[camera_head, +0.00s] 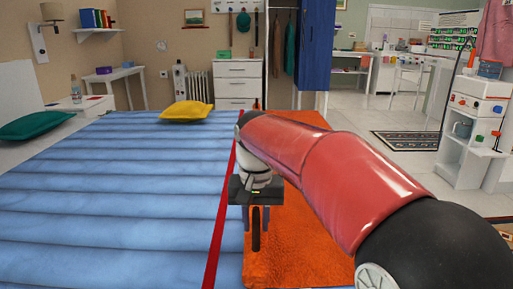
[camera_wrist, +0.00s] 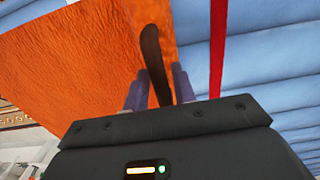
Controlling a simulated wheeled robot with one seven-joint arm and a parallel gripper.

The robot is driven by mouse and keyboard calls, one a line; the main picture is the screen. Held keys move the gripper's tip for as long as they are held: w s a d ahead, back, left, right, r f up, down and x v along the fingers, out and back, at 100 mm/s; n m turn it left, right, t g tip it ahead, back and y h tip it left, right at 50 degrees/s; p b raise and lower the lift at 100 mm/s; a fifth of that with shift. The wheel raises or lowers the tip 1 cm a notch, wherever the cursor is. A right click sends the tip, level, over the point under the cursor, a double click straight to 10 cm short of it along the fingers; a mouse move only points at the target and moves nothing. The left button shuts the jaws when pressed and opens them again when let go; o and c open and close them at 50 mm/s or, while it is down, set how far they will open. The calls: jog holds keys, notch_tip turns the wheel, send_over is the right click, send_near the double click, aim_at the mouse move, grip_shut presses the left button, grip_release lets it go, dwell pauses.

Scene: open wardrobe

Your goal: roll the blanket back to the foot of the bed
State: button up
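The orange blanket (camera_head: 300,262) lies along the right side of the bed, beside a red stripe (camera_head: 222,205). A narrow dark brown strap or handle (camera_head: 256,240) stands over its surface at the left part. My gripper (camera_head: 256,218) is low over the blanket, pointing down, with one finger on each side of this strip. In the wrist view the strip (camera_wrist: 152,60) rises between the two fingers (camera_wrist: 160,90), and the orange blanket (camera_wrist: 70,60) fills the upper left. Whether the fingers press on the strip cannot be told. My arm hides much of the blanket's right side.
The blue quilted mattress (camera_head: 110,205) is bare to the left. A yellow pillow (camera_head: 187,110) lies at its far end and a green cushion (camera_head: 35,124) at the far left. A white appliance cart (camera_head: 472,135) stands right of the bed, with open floor between.

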jog(key=c, duration=0.4)
jog(key=shift+s+d, duration=0.15)
jog(key=shift+d, duration=3.9)
